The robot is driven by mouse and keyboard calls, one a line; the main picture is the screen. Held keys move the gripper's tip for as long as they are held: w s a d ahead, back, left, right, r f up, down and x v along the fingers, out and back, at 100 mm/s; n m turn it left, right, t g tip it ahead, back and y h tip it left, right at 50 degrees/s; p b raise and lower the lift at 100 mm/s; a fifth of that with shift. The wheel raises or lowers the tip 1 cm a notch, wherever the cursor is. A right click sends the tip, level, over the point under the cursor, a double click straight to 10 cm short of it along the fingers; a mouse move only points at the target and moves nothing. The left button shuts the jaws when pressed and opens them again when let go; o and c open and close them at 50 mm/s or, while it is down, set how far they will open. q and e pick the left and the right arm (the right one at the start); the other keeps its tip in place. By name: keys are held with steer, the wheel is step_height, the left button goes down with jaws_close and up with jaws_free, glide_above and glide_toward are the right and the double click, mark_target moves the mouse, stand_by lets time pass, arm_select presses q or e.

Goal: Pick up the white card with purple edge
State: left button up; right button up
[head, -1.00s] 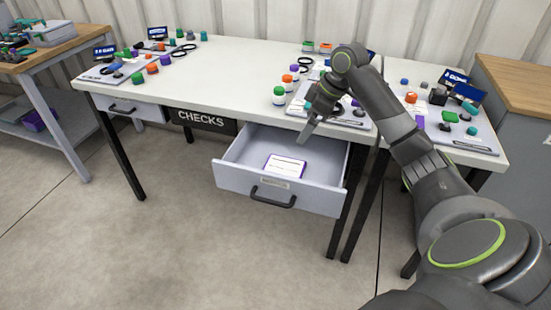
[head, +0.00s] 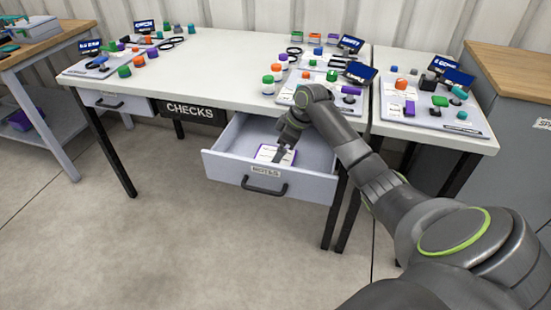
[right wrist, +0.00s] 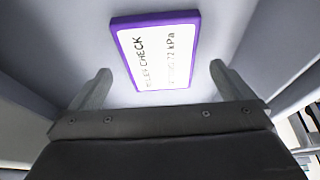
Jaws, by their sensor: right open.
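The white card with purple edge (head: 267,153) lies flat on the floor of the open drawer (head: 228,167), partly behind my right gripper in the head view. In the right wrist view the card (right wrist: 158,50) shows printed text, "CHECK" and "kPa" among it. My right gripper (head: 279,157) reaches down into the drawer at the card. In the right wrist view its two fingers (right wrist: 158,85) are spread wide and empty, with the card ahead and between their lines. I cannot tell whether they touch it. My left gripper is not in view.
Above is the white table (head: 215,65) with coloured caps, bottles and boards. A "CHECKS" sign (head: 190,111) hangs left of the drawer. A wooden-topped cabinet (head: 510,75) stands at right.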

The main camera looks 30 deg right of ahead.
steer(key=shift+x, duration=1.15)
steer(key=c, duration=1)
steer(key=shift+r, duration=0.1)
